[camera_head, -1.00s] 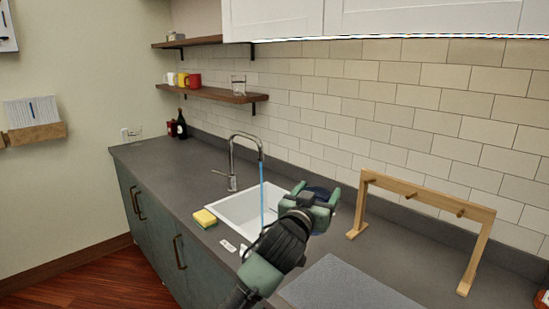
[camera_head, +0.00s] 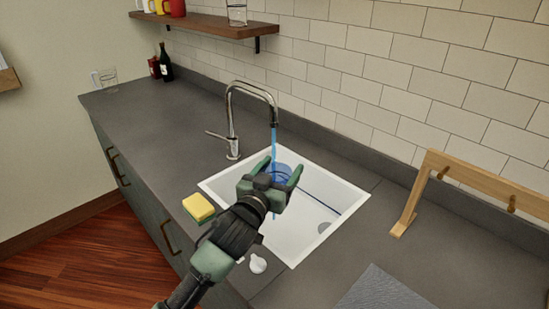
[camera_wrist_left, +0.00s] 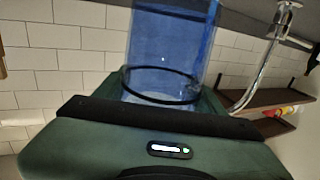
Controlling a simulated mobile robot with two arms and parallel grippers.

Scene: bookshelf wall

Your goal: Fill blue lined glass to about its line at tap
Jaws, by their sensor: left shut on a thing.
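The blue lined glass (camera_head: 279,172) is held over the sink (camera_head: 310,243) in the head view, partly hidden by the fingers. My left gripper (camera_head: 280,176) is shut on it. In the left wrist view the glass (camera_wrist_left: 172,40) is clear blue with a dark ring line around it; I cannot tell the water level. The tap (camera_head: 232,118) has a curved spout and a lever on its left side. A blue stream (camera_head: 274,141) runs from the spout down to the glass. My right gripper is not in view.
A yellow-green sponge (camera_head: 199,208) lies left of the sink. A wooden rack (camera_head: 470,181) stands on the right, near a grey mat (camera_head: 388,290). Bottles (camera_head: 165,64) and a clear glass (camera_head: 109,80) stand at the far left end. The counter between them and the tap is clear.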

